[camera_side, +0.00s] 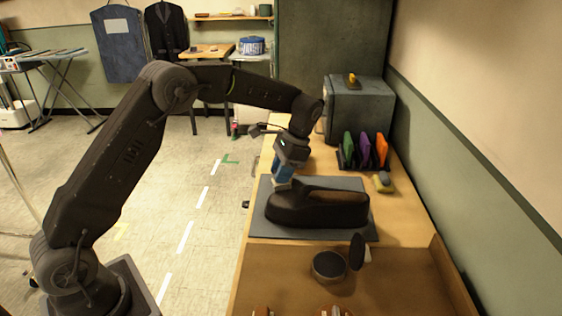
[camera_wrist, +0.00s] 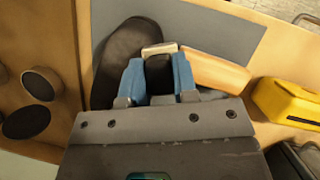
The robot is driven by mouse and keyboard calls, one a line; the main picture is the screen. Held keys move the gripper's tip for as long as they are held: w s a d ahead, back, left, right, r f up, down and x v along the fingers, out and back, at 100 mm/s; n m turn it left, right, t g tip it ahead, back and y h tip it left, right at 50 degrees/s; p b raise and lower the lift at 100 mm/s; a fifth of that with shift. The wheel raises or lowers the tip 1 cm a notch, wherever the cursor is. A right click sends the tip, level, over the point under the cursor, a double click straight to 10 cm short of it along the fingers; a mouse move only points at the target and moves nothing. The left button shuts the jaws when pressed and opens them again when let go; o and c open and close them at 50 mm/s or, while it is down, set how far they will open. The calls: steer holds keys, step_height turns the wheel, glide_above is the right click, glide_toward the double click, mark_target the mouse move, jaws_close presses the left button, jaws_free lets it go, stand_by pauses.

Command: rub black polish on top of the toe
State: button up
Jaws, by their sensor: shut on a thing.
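A dark shoe (camera_side: 315,209) lies on a grey mat (camera_side: 258,217), its toe at the left. My gripper (camera_side: 283,178) is over the toe, with its blue fingers pointing down. In the wrist view my gripper (camera_wrist: 158,78) is shut on a small applicator (camera_wrist: 160,48) with a dark middle and a pale end. The shoe (camera_wrist: 120,55) shows beyond and left of the fingers there. I cannot tell whether the applicator touches the toe. An open round polish tin (camera_side: 329,264) stands on the bench in front of the mat; its dark lid (camera_side: 357,251) stands upright beside it.
A dark cabinet (camera_side: 360,110) is farther back. In the wrist view, a yellow object (camera_wrist: 290,100) lies at the right.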

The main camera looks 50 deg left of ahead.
steer(key=shift+s+d+f, duration=0.1)
steer(key=shift+s+d, duration=0.2)
steer(key=shift+s, duration=0.05)
steer(key=shift+c, duration=0.3)
steer(key=shift+s+d+f, duration=0.1)
steer(key=shift+s+d, duration=2.4)
steer(key=shift+s, duration=0.2)
steer(key=shift+w, duration=0.65)
steer(key=shift+w+a, duration=2.3)
steer(key=shift+w, duration=0.55)
steer(key=shift+s+d, duration=0.15)
steer(key=shift+d, duration=0.4)
steer(key=shift+s+d, duration=1.2)
steer(key=shift+s, duration=0.2)
steer(key=shift+s+d, duration=1.2)
steer(key=shift+s, duration=0.15)
step_height(320, 180, up, 8)
steer(key=shift+a, duration=0.1)
